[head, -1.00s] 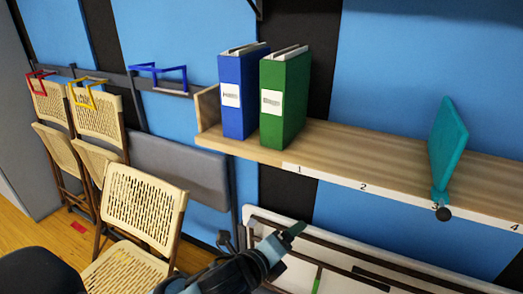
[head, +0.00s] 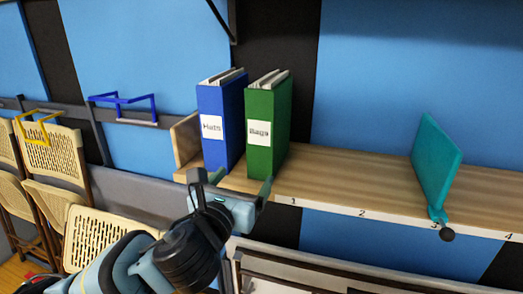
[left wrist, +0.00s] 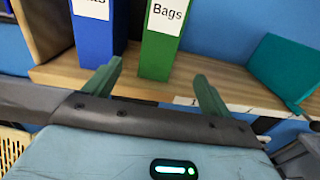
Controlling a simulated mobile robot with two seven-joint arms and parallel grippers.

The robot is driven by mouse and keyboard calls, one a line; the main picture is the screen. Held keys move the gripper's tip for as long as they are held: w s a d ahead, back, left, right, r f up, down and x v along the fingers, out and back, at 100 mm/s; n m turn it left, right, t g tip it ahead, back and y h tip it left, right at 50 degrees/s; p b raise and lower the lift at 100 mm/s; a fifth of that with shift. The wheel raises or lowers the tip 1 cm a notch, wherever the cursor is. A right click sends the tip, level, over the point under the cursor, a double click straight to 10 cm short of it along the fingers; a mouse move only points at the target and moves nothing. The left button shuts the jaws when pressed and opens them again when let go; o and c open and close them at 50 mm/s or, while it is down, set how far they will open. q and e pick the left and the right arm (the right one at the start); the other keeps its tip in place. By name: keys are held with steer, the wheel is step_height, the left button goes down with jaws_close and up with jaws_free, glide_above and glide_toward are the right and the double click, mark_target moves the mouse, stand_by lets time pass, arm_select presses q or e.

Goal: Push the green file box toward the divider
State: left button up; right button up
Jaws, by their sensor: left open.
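The green file box (head: 267,130), labelled "Bags", stands upright on the wooden shelf, just right of the blue file box (head: 219,124), labelled "Hats". The teal divider (head: 436,165) stands further right on the shelf near mark 3, with bare shelf between. My left gripper (head: 232,184) is open and empty in front of the shelf, at the lower front of the boxes. In the left wrist view its two fingers (left wrist: 158,88) point toward the shelf, and the green box (left wrist: 158,45) shows between and beyond them, apart from them. My right gripper is not in view.
The shelf (head: 350,180) has a numbered front edge and is clear between the green box and the divider. A dark knob (head: 447,234) hangs at the divider's foot. A wooden end panel (head: 186,139) stands left of the blue box. Folding chairs (head: 50,160) are at the left.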

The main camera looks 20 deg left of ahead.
mark_target(259, 156)
arm_select(q)
steer(key=w, duration=0.5)
steer(key=shift+d, duration=0.1)
steer(key=w, duration=0.1)
steer(key=w+b, duration=0.1)
steer(key=w, duration=0.1)
steer(key=shift+w+d+f, duration=0.1)
steer(key=shift+f, duration=0.3)
steer(key=w, duration=0.2)
steer(key=w+r, duration=0.1)
steer(key=w, duration=0.1)
steer(key=shift+w+d+p, duration=0.15)
steer(key=shift+p, duration=0.25)
steer(key=shift+w+d+f, duration=0.1)
steer(key=shift+w, duration=0.5)
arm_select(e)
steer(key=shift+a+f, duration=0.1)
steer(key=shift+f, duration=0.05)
arm_select(q)
steer(key=shift+c, duration=0.2)
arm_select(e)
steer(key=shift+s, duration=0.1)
